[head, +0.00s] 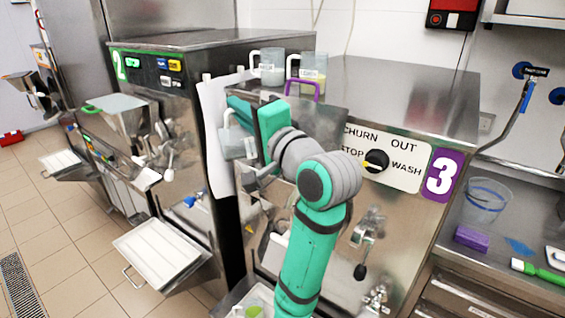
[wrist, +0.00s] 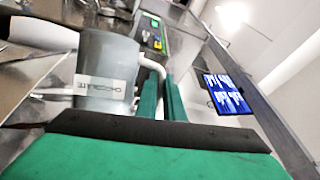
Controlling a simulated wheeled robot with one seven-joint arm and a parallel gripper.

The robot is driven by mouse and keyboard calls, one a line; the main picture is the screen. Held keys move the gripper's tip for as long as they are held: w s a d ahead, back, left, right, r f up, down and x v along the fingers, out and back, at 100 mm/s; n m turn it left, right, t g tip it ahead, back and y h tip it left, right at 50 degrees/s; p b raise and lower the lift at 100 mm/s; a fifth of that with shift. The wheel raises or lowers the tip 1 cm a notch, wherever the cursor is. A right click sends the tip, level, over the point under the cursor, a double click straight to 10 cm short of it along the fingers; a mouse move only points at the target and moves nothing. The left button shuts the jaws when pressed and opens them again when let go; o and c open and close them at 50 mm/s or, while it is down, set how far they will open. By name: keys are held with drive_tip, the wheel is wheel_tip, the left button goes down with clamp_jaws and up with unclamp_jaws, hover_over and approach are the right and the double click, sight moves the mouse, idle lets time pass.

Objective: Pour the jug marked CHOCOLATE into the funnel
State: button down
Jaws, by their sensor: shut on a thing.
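My gripper (head: 240,112) is shut on a translucent grey jug (head: 234,144) at the left front of machine 3. In the wrist view the jug (wrist: 112,60) carries a white label reading CHOCOLATE, turned upside down in that picture. Its pale handle is at the green fingers (wrist: 160,98).
Two labelled jugs, one clear (head: 270,74) and one with yellowish contents (head: 314,77), stand on machine 3's top. Machine 2 has a funnel (head: 122,112) with a green handle. A white tray (head: 160,252) juts out low. A clear bucket (head: 486,201) and purple sponge (head: 471,238) are at right.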

drive_tip(key=shift+w+d+r+m+t, duration=0.15)
drive_tip(key=shift+d+r+m+t, duration=0.15)
drive_tip(key=shift+d+m, duration=0.35)
drive_tip(key=shift+w+d+r+m+t, duration=0.15)
drive_tip(key=shift+d+r+m+t, duration=0.15)
drive_tip(key=shift+d+m, duration=0.3)
idle(0.5)
drive_tip(key=shift+m, duration=0.25)
drive_tip(key=shift+w+d+r+m+t, duration=0.2)
drive_tip(key=shift+d+m+t, duration=0.15)
drive_tip(key=shift+d+m, duration=0.4)
drive_tip(key=shift+w+d+r+m+t, duration=0.1)
drive_tip(key=shift+w+d+m+t, duration=0.2)
drive_tip(key=shift+d+m, duration=0.4)
drive_tip(key=a+n, duration=0.1)
drive_tip(key=s+a+f+n+g, duration=0.1)
drive_tip(key=a+n, duration=0.1)
drive_tip(key=a+n+g, duration=0.1)
drive_tip(key=a+n, duration=0.1)
drive_tip(key=shift+s+f+n+g, duration=0.25)
drive_tip(key=shift+f, duration=0.05)
drive_tip(key=shift+s+a+f+n, duration=0.15)
drive_tip(key=shift+a+f+n, duration=0.2)
drive_tip(key=shift+a+n, duration=0.3)
drive_tip(key=s+a+f+n+g+h, duration=0.3)
drive_tip(key=a+f+n+h, duration=0.3)
drive_tip(key=a+f+n, duration=0.6)
drive_tip(key=shift+a+f, duration=0.3)
drive_tip(key=shift+f, duration=1.8)
